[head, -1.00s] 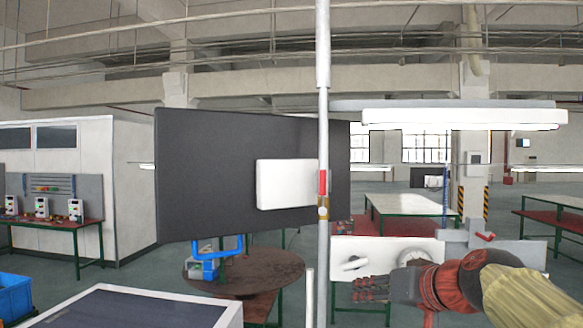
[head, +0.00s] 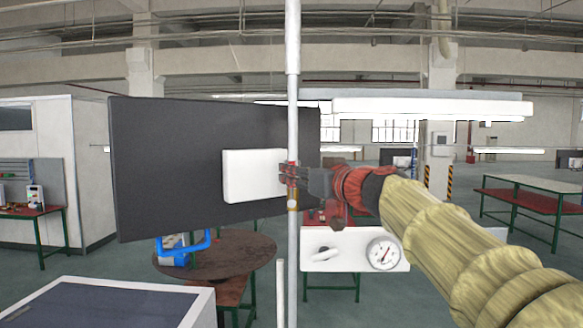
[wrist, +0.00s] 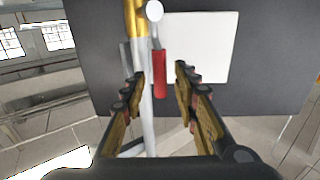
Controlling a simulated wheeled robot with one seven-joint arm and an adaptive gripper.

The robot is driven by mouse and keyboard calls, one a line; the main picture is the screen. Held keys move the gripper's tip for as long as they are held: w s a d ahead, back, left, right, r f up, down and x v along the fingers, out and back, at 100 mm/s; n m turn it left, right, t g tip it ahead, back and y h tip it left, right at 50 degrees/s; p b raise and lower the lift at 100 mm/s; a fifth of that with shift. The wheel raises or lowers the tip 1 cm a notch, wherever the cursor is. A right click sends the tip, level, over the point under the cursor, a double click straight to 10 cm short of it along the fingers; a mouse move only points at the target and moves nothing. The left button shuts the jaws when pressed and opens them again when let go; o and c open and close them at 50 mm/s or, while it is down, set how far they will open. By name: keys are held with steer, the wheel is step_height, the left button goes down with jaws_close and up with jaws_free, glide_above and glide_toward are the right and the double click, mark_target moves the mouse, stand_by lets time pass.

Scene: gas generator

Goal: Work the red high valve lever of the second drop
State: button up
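The red valve lever (wrist: 160,74) hangs along a vertical grey pipe (head: 294,110). In the wrist view the lever lies between and just beyond the two fingertips of my gripper (wrist: 161,80), nearer the left finger. The fingers are spread apart with a gap around the lever. In the head view my gripper (head: 290,180) is at the pipe, and its fingers mostly hide the lever. Whether a finger touches the lever cannot be told.
A dark panel with a white plate (head: 250,176) stands behind the pipe. A white panel with a gauge (head: 384,254) and a small handle is below my arm. A round brown table (head: 215,265) and a grey-topped cabinet (head: 110,305) stand lower left.

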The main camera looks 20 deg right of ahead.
steer(key=shift+x, duration=1.1)
steer(key=shift+c, duration=1.2)
jaws_close()
